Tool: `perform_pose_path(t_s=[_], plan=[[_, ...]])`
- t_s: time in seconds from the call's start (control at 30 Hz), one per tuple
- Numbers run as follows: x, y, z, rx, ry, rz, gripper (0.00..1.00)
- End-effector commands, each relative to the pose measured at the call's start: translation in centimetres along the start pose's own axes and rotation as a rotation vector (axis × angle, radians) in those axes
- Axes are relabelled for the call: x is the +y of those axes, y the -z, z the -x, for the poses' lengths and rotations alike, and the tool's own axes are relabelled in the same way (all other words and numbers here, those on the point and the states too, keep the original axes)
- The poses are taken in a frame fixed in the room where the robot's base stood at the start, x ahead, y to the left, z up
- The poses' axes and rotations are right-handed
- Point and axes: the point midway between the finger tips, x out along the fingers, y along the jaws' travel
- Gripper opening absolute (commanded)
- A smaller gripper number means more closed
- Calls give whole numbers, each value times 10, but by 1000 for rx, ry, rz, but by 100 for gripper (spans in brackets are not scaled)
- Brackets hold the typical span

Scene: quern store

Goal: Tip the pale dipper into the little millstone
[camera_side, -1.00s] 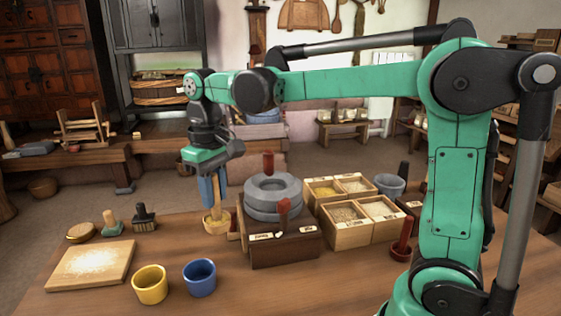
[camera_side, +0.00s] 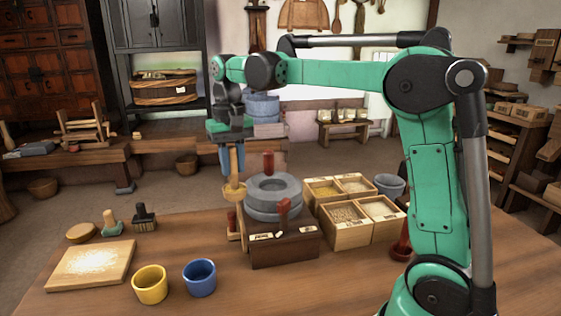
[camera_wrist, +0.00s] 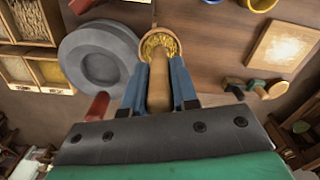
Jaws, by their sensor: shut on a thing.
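My gripper (camera_side: 233,152) is shut on the upright handle of the pale wooden dipper (camera_side: 234,191). In the wrist view, the blue fingers of my gripper (camera_wrist: 160,85) flank that handle, and the dipper's cup (camera_wrist: 174,36) holds yellow grain. The dipper hangs upright above the table, just left of the little millstone (camera_side: 262,206).
Wooden grain boxes (camera_side: 350,236) and a grey bowl (camera_side: 390,184) stand right of the millstone. A yellow cup (camera_side: 150,285), a blue cup (camera_side: 200,279), a floury board (camera_side: 70,280) and brushes (camera_side: 145,218) lie to the left.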

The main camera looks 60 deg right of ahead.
Motion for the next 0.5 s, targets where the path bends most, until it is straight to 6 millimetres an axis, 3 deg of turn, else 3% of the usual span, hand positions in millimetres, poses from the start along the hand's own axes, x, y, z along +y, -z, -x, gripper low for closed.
perform_pose_path(t_s=[0.03,0.2,0.33,0.5], plan=[[18,12,3,0,0,-117,0],[66,37,11,0,-1,-429,0],[84,43,13,3,4,-545,0],[91,41,10,29,62,-572,0]])
